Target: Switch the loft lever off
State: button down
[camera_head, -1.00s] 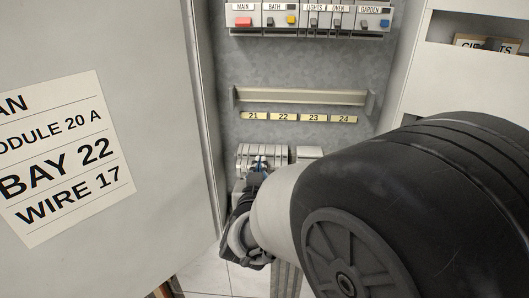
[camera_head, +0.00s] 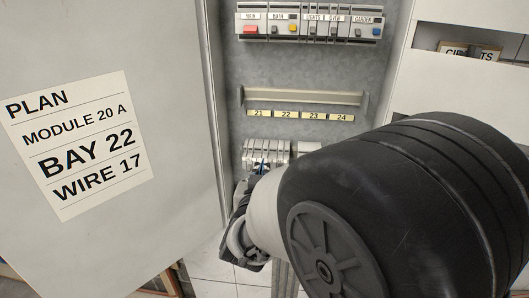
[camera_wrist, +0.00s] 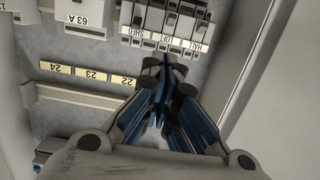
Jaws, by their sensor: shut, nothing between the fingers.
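The lower bank of switches (camera_head: 265,150) is in the cabinet, partly behind my arm in the head view. In the wrist view it is upside down at the top, with labels reading HALL, LOFT and SHED. The LOFT label (camera_wrist: 165,38) is the middle of these three, with its dark lever (camera_wrist: 170,21) just above it in the picture. I cannot tell which position the lever is in. My gripper (camera_wrist: 165,64) is shut and empty, its blue-lined fingertips just below the LOFT label in the picture. I cannot tell whether they touch the bank.
An upper row of switches (camera_head: 310,27) has a red, a yellow and a blue lever. A rail (camera_head: 305,97) with yellow tags 21 to 24 runs between the rows. A door with a plan sheet (camera_head: 80,145) stands on the left; a white panel (camera_head: 470,90) is on the right.

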jog(key=s+f, duration=0.3)
jog(key=f, duration=0.3)
jog(key=shift+s, duration=0.2)
jog(key=shift+d, duration=0.1)
